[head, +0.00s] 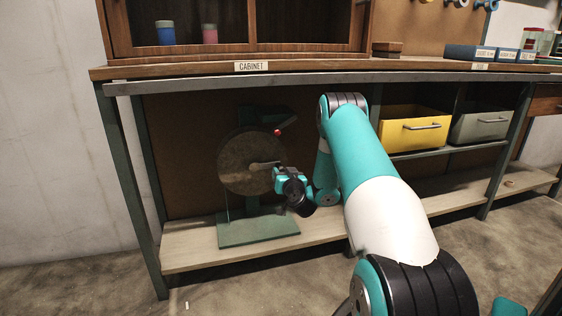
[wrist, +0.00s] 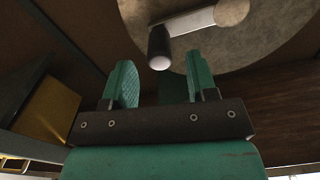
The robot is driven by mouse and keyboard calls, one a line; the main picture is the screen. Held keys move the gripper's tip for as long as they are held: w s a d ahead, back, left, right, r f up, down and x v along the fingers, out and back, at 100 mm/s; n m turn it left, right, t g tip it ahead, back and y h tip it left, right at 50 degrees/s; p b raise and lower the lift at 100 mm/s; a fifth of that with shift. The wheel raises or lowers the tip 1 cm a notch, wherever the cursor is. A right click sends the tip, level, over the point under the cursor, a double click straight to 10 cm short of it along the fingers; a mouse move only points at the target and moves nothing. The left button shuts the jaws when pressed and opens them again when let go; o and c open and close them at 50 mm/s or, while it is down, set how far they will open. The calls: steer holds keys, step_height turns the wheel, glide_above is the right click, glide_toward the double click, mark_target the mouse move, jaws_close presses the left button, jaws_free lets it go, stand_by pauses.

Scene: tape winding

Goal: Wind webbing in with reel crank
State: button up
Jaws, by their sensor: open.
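The reel (head: 247,163) is a round brown disc on a dark stand with a green base (head: 258,228), standing on the low shelf under the bench. Its crank (head: 264,165) is a light metal arm at the disc's middle. In the wrist view the crank arm (wrist: 190,22) runs from the hub to a dark knob (wrist: 160,48). My gripper (wrist: 158,82) is open, with its two green fingers apart. The knob lies ahead of the gap between them, and nothing shows between the fingers. In the head view my gripper (head: 277,178) is just right of the reel, partly hidden by my wrist.
The bench top (head: 150,70) hangs over the reel, and a bench leg (head: 130,180) stands at its left. A yellow drawer bin (head: 400,131) and a grey one (head: 481,122) are at the right.

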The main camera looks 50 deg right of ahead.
steer(key=shift+p+x, duration=0.35)
steer(key=shift+x, duration=1.05)
jaws_close()
steer(key=shift+f, duration=0.1)
